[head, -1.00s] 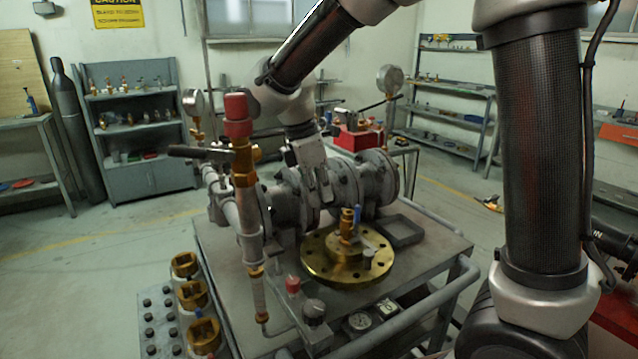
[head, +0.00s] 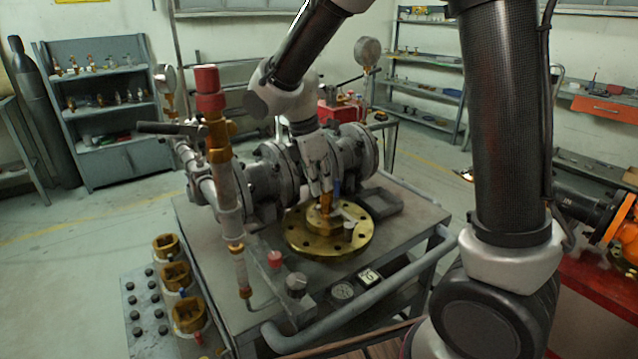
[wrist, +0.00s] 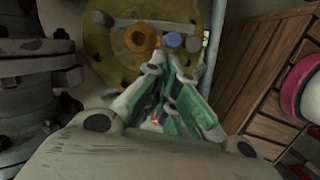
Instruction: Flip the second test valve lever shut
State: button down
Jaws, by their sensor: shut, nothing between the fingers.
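A small brass test valve (head: 326,203) stands upright on a round brass flange (head: 300,238) on the cart. Its blue lever (head: 337,187) points up on its right side. My gripper (head: 320,192) is shut and empty, pointing down right at the valve's top and partly hiding it. In the wrist view, my gripper (wrist: 168,66) has its fingers together just below the brass valve top (wrist: 141,38) and the blue lever end (wrist: 173,40). The flange (wrist: 100,50) shows behind them. I cannot tell whether a finger touches the lever.
A grey gate valve body (head: 280,175) stands close behind the flange. A vertical pipe with a red cap (head: 208,90) rises at left. A grey tray (head: 378,200) lies right of the flange. A grey cart rail (head: 370,300) runs along the front right.

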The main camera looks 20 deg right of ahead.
aim_at(335, 189)
jog(key=shift+w+d+r+y, duration=0.15)
jog(key=shift+d+r+y, duration=0.1)
jog(key=shift+d+y, duration=0.35)
jog(key=d+y, duration=0.1)
jog(key=y, duration=0.1)
jog(key=w+d+g+y, duration=0.1)
jog(key=d+y, duration=0.1)
jog(key=d+g+y, duration=0.1)
jog(key=y, duration=0.1)
jog(key=shift+w+d+r+y, duration=0.15)
jog(key=shift+w+d+y, duration=0.1)
jog(key=shift+d+y, duration=0.1)
jog(key=d+f+y, duration=0.1)
jog(key=w+d+g+y, duration=0.1)
jog(key=y, duration=0.1)
jog(key=d+f+g+y, duration=0.1)
jog(key=d+y, duration=0.1)
jog(key=shift+w+d+f+y, duration=0.1)
jog(key=shift+w+f+y, duration=0.05)
jog(key=shift+f+y, duration=0.15)
jog(key=shift+f, duration=0.1)
jog(key=shift+x, duration=0.8)
